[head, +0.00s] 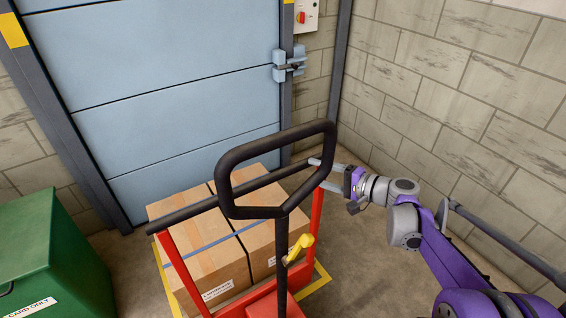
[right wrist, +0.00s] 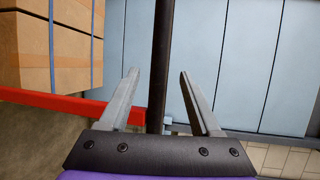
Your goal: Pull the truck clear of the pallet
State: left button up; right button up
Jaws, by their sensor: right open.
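The truck has a red frame (head: 316,222), a black looped handle (head: 226,190), a black crossbar (head: 182,214) and a yellow lever (head: 300,246). Strapped cardboard boxes (head: 205,255) stand just beyond its frame; they hide the pallet, so I cannot tell how the truck sits against it. My right gripper (head: 316,173) is open at the right end of the crossbar. In the right wrist view, a dark bar (right wrist: 161,60) runs between the open fingers (right wrist: 160,74), with gaps on both sides. My left gripper is not in view.
A green bin (head: 55,255) stands at the left. A blue door (head: 170,90) with a latch (head: 288,66) is behind the boxes. A block wall (head: 470,100) closes off the right side. Yellow lines (head: 322,275) mark the floor around the boxes.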

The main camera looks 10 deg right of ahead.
jog(key=x, duration=1)
jog(key=shift+s+f, duration=0.1)
grip_shut()
dwell(1.1)
